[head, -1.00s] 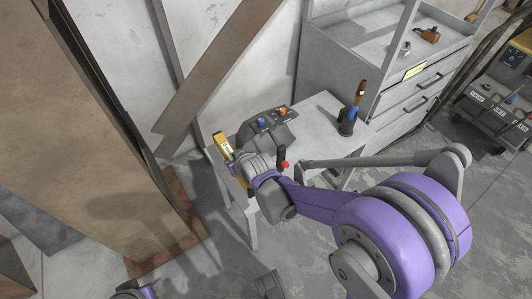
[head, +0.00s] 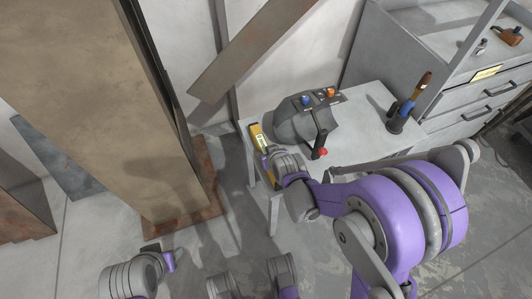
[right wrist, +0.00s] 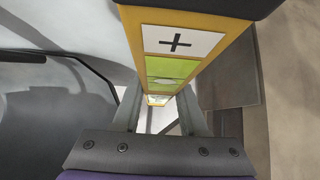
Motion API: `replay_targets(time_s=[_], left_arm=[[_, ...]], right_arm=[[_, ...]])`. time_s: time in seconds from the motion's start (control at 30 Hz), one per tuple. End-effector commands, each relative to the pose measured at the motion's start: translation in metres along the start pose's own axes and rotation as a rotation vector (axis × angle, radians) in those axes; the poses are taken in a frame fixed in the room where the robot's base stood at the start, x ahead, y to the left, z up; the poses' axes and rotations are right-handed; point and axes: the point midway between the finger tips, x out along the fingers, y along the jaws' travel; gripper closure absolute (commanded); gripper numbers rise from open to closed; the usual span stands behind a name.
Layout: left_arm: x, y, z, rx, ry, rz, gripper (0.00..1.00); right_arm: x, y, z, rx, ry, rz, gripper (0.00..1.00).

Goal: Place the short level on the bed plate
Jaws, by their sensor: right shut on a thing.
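The short level is a yellow bar with a green vial window (head: 259,139). It stands tilted at the left end of the grey table in the head view. My right gripper (head: 269,152) is shut on its lower part. In the right wrist view the level (right wrist: 172,68) runs between the two fingers, with a plus-marked white label and a dark end cap towards the camera. Part of my left arm (head: 150,262) shows at the lower left; its jaws are not clear. I cannot tell which surface is the bed plate; a rusty plate (head: 207,205) lies under the tall brown column.
The grey table (head: 365,115) carries a dark control box (head: 300,122) with knobs and a red-tipped lever, close beside the level. A tool holder (head: 398,121) stands at its right. The tall column (head: 115,100) stands left, with open floor between.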

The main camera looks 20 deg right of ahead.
Motion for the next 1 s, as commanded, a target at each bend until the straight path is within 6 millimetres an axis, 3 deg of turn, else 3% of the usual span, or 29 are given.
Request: replay_targets(time_s=[0.33,0.37,0.53,0.87,1.0], left_arm=[[0.004,0.000,0.001,0.000,-0.001,0.000,0.50],[0.004,0.000,0.001,0.000,-0.001,0.000,0.50],[0.003,0.000,0.001,0.000,-0.001,0.000,0.50],[0.000,0.000,0.000,0.000,0.000,0.000,0.50],[-0.007,0.000,-0.002,0.000,0.002,0.000,0.50]], right_arm=[[0.003,0.000,0.003,0.000,0.001,0.000,1.00],[0.003,0.000,0.003,0.000,0.000,0.000,0.56],[0.002,0.000,0.002,0.000,0.000,0.000,0.28],[0.000,0.000,0.000,0.000,0.001,0.000,0.28],[-0.017,0.000,-0.001,0.000,0.001,0.000,0.28]])
